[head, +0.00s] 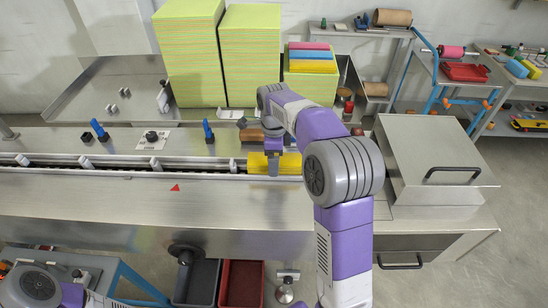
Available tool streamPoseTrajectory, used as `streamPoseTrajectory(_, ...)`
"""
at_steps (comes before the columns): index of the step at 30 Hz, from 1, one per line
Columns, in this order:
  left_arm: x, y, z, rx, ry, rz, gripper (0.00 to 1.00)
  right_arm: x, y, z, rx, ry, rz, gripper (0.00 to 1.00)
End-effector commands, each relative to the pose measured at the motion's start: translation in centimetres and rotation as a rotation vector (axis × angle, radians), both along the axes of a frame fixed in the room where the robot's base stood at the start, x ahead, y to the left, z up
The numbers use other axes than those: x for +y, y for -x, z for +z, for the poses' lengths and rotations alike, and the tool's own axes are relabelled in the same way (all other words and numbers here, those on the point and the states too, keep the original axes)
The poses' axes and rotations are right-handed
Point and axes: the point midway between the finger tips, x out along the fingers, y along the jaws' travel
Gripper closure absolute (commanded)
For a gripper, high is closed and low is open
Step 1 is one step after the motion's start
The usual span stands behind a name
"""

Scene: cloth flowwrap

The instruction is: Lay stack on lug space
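A yellow cloth stack (257,164) is at the lugged conveyor channel (120,170), near its right end. My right gripper (274,163) reaches down over the stack, with one grey finger in front of it. The other finger is hidden, so I cannot tell whether it grips the stack or whether the stack rests fully in the lug space. Pink, blue and yellow cloths (310,57) lie on a shorter green pile at the back. My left arm shows only at the lower left corner; its gripper is out of view.
Tall green-yellow cloth piles (190,55) stand behind the conveyor. Blue-handled clamps (100,130) stand on the deck. A metal cover (430,150) with a black handle is at the right. Grey (197,283) and dark red (242,284) bins sit below.

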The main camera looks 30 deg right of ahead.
Motion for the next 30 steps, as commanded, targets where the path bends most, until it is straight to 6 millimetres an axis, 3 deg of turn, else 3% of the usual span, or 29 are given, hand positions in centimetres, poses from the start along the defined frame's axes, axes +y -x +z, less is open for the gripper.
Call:
streamPoseTrajectory(15,0.0,0.0,3.2,0.0,0.0,0.0,0.57,0.0,-0.1,10.2,-0.003,0.001,0.0,0.11)
streamPoseTrajectory(21,0.0,0.0,3.6,0.0,0.0,0.0,0.57,0.0,-0.1,11.7,-0.001,0.001,0.001,0.11)
streamPoseTrajectory(30,0.0,0.0,3.5,0.0,0.0,0.0,0.57,0.0,0.0,11.7,0.0,0.0,0.001,0.11)
